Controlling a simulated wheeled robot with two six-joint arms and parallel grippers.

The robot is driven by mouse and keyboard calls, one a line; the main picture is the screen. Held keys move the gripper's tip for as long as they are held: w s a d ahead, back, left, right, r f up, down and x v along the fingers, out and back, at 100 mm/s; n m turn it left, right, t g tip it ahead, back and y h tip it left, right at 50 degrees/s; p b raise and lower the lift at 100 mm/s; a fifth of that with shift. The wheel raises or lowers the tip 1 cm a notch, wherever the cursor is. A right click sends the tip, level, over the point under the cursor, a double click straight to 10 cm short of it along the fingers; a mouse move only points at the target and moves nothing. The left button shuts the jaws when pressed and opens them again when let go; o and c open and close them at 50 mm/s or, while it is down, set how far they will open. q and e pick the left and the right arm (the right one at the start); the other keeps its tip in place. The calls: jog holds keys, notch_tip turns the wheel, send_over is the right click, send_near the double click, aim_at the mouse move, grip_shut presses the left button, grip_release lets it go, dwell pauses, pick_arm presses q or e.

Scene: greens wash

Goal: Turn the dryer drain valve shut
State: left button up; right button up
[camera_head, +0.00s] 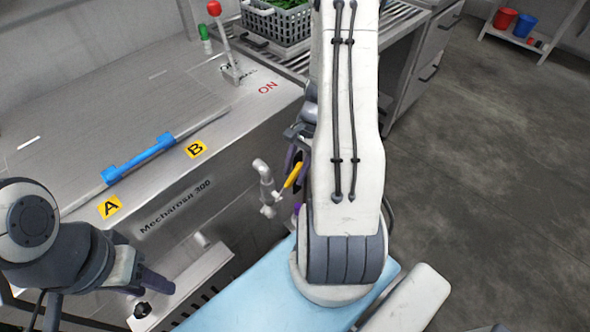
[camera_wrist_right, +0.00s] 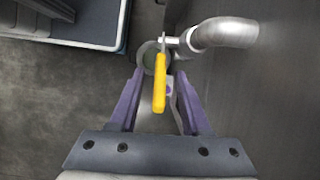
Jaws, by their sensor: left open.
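The drain valve's yellow handle (camera_head: 292,176) sticks out beside the grey drain pipe (camera_head: 264,172) on the front of the steel machine. In the right wrist view the handle (camera_wrist_right: 160,85) points down the picture, crosswise to the pipe (camera_wrist_right: 228,33). My right gripper (camera_wrist_right: 161,78) is open, its two purple fingers standing on either side of the handle with gaps visible. In the head view my right arm hides most of this gripper. My left gripper (camera_head: 157,282) is open and empty at the lower left, in front of the machine and away from the valve.
A red-knobbed lever (camera_head: 222,40) stands on the machine top near the ON mark. A blue bar (camera_head: 140,157) lies by labels A and B. A dark basket of greens (camera_head: 275,22) sits at the back. Open floor lies to the right.

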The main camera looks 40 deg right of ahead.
grip_shut()
dwell(1.3)
